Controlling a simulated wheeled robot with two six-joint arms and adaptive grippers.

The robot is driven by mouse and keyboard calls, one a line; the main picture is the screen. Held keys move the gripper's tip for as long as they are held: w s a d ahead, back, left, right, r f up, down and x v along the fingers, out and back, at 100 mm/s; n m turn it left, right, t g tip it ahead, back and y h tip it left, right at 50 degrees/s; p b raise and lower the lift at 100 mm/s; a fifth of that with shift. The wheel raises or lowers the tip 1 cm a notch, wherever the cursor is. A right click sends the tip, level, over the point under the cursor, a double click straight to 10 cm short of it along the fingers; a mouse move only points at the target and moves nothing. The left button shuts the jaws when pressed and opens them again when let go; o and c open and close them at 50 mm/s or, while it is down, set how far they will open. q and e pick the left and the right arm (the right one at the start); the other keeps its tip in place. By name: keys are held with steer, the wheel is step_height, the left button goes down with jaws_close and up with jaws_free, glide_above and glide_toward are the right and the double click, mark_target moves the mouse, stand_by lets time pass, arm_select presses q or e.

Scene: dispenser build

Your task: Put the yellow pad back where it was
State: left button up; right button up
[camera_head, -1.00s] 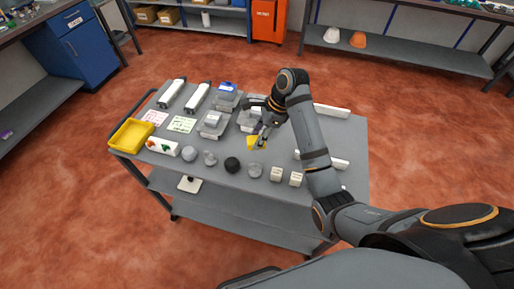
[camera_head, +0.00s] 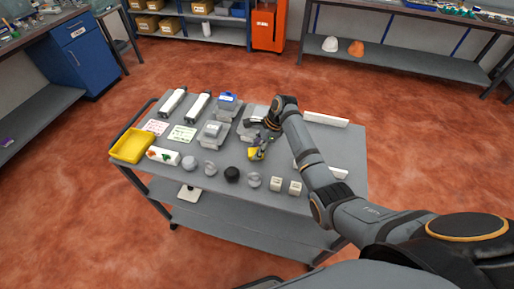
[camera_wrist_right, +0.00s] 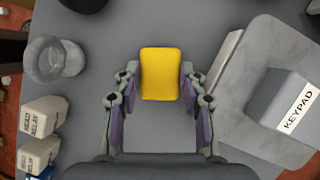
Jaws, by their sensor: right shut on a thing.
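The yellow pad (camera_head: 254,154) is on or just above the middle of the grey cart top, beyond the row of round parts. Whether it touches the surface, I cannot tell. In the right wrist view the pad (camera_wrist_right: 160,73) shows as a yellow rounded rectangle between the two fingers. My right gripper (camera_head: 258,147) is shut on it, reaching in from the right, with a finger along each side; it also shows in the right wrist view (camera_wrist_right: 158,82). My left gripper is not in view.
A keypad block (camera_wrist_right: 294,103) on a grey plate lies right of the gripper in the wrist view. Relay blocks (camera_head: 277,184), a black round part (camera_head: 232,174) and grey round parts line the near edge. A yellow tray (camera_head: 132,145) stands at the left.

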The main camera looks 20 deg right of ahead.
steer(key=o, duration=1)
steer(key=shift+f, duration=0.1)
steer(key=b+v, duration=0.1)
steer(key=v, duration=1.1)
steer(key=shift+a+b, duration=0.1)
steer(key=shift+b, duration=0.2)
